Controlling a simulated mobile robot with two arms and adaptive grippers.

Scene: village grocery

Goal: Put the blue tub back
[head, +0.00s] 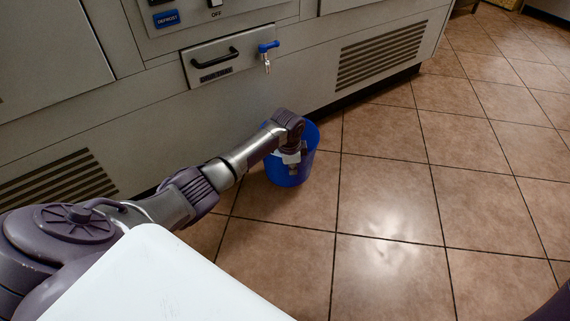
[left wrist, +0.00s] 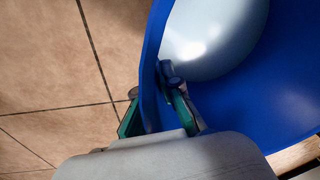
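The blue tub (head: 307,150) stands upright on the tiled floor, close to the front of the grey machine. My left gripper (head: 292,167) reaches down at the tub's near side, and the arm hides part of the tub. In the left wrist view the tub (left wrist: 285,85) fills the right side, with a pale, shiny surface inside it. There my left gripper (left wrist: 150,83) has one finger outside the tub wall and one inside, both seeming to touch it. My right gripper is not in view.
The grey machine (head: 290,75) runs along the back, with vents, a black-handled drawer front (head: 214,62) and a blue-handled tap (head: 267,55) above and left of the tub. A white surface (head: 165,280) covers the lower left. The brown tiled floor (head: 400,210) to the right is clear.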

